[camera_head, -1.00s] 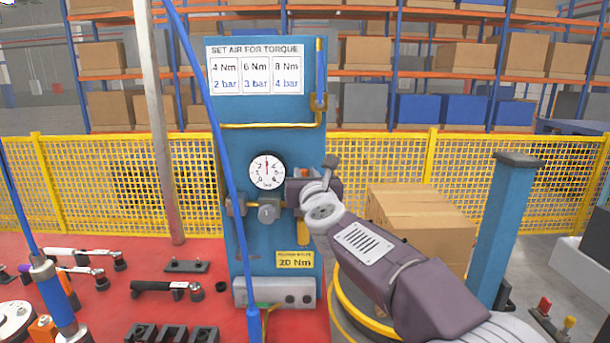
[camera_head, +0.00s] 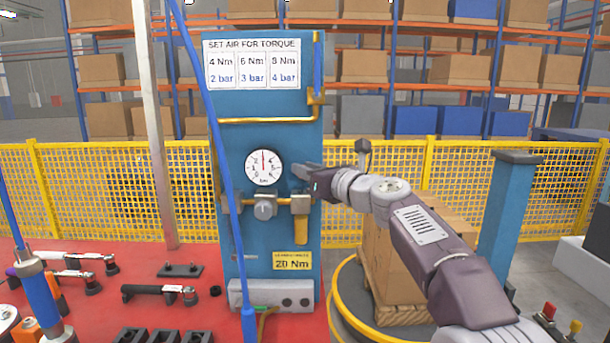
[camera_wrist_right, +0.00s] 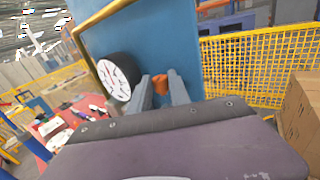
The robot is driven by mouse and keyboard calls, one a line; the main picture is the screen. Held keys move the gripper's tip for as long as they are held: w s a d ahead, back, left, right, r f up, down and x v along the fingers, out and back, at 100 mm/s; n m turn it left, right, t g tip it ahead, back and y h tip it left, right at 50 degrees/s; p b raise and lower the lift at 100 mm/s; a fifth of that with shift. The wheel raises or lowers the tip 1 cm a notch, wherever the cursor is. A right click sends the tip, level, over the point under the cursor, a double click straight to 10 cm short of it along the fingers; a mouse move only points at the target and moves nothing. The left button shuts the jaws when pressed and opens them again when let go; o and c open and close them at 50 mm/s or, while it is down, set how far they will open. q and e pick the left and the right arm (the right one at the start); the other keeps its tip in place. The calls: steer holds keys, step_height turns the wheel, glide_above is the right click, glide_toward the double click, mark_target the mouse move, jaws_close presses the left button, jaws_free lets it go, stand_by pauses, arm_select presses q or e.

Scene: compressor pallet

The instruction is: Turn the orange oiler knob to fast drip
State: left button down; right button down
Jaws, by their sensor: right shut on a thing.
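The orange oiler knob (camera_wrist_right: 160,83) shows in the right wrist view between the two grey fingers of my right gripper (camera_wrist_right: 162,90), which is shut on it. In the head view, my right gripper (camera_head: 304,172) reaches in from the right to the blue panel (camera_head: 268,130), above the amber oiler bowl (camera_head: 301,230). The knob is hidden by the gripper there. Its drip setting cannot be read. My left gripper is not in view.
A round gauge (camera_head: 263,167) sits on the panel just left of my right gripper, above a grey regulator knob (camera_head: 264,207). A blue hose (camera_head: 222,160) hangs in front of the panel. Cardboard boxes (camera_head: 395,270) stand below my right arm.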

steer(key=shift+w+d+n+g+y+p, duration=0.15)
steer(key=shift+n+g+y+p, duration=0.15)
steer(key=shift+n+g+y, duration=0.3)
steer(key=shift+y, duration=0.3)
steer(key=c, duration=1.2)
jaws_free()
